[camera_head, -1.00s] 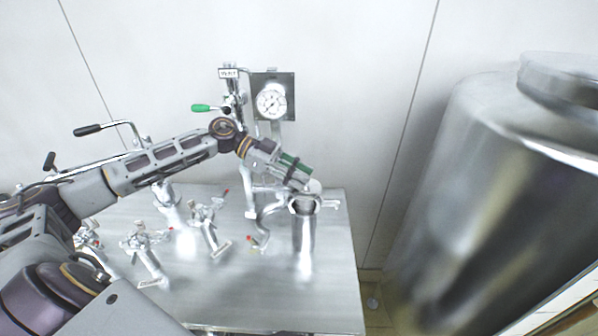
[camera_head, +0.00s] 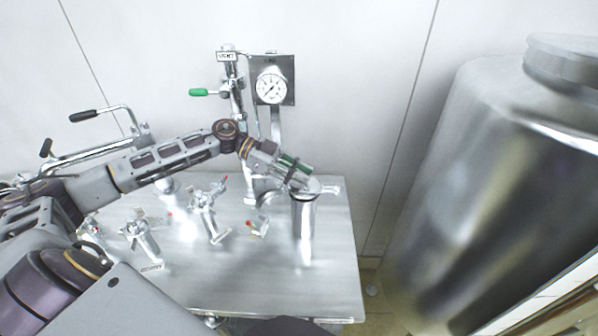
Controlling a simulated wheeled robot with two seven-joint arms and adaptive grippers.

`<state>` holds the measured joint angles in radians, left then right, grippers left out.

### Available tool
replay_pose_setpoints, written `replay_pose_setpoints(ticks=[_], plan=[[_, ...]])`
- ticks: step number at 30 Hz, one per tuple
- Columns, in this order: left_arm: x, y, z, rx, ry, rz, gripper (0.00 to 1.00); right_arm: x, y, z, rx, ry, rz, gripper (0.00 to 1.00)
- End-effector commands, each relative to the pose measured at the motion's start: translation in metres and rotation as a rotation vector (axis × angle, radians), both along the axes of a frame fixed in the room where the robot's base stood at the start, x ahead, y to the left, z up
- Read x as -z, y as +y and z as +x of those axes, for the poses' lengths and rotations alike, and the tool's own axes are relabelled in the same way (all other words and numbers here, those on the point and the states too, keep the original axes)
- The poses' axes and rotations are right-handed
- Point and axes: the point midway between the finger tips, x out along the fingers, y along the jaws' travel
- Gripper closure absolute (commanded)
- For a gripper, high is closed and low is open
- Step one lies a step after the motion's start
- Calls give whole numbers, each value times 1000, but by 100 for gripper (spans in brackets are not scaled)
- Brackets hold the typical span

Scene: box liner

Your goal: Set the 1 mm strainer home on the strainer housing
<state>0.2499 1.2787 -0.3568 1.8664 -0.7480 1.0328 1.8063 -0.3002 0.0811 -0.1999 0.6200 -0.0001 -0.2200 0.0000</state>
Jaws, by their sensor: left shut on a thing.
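The strainer housing (camera_head: 304,222) is an upright shiny metal cylinder near the right end of the steel table. My left gripper (camera_head: 307,187) is at its top, coming in from the upper left at a tilt. It is shut on the strainer, of which only a small bright metal rim (camera_head: 316,187) shows at the housing's mouth. The rest of the strainer is hidden by the gripper or the housing, so I cannot tell how deep it sits or whether it is seated. My right gripper is not in view.
The steel table (camera_head: 270,275) has free room at its front. Several metal valve fittings (camera_head: 207,212) stand left of the housing. A pressure gauge (camera_head: 271,89) and a green-handled valve (camera_head: 200,92) are behind. A large steel tank (camera_head: 490,190) stands at the right.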

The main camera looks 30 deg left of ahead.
Motion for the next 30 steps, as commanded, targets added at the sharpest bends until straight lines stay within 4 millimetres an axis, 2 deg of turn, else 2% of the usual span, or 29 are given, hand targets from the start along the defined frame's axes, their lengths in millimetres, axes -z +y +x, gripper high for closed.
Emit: replay_pose_setpoints(ticks=[9, 30], plan=[[8, 0, 0, 0, -3, -2, 100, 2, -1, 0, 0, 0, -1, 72], [10, 0, 0, 0, -3, -2, 100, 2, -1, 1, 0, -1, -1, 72]])
